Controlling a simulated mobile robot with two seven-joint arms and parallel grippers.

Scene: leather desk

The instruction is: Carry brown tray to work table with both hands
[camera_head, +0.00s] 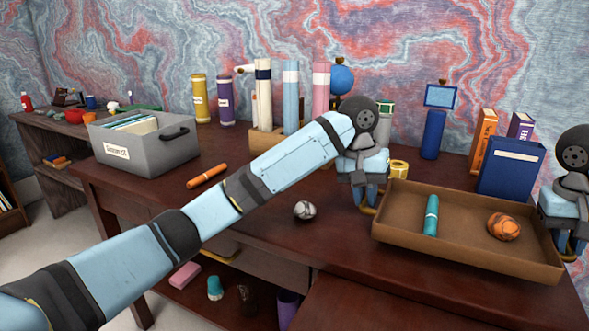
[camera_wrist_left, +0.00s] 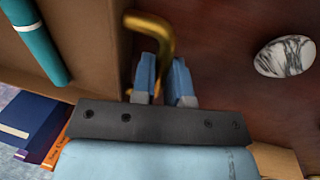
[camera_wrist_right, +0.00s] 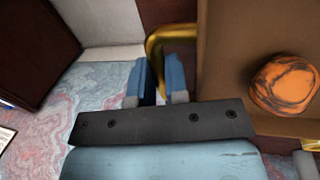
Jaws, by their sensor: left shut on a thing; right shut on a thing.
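The brown tray (camera_head: 405,226) is at the right of the dark desk in the head view, with a teal marker-like cylinder (camera_head: 431,215) and an orange marbled stone (camera_head: 503,227) in it. My left gripper (camera_head: 368,208) is at the tray's left end. In the left wrist view its fingers (camera_wrist_left: 163,82) are shut on the brass handle (camera_wrist_left: 155,27). My right gripper (camera_head: 572,252) is at the tray's right end. In the right wrist view its fingers (camera_wrist_right: 158,82) are at the other brass handle (camera_wrist_right: 165,38). I cannot tell whether the tray touches the desk.
A grey and white stone (camera_head: 305,210) and an orange marker (camera_head: 207,176) lie on the desk left of the tray. A grey file box (camera_head: 145,150) stands further left. Books (camera_head: 511,168) and a blue cylinder (camera_head: 433,134) stand behind the tray. A lower side desk (camera_head: 60,127) is at the far left.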

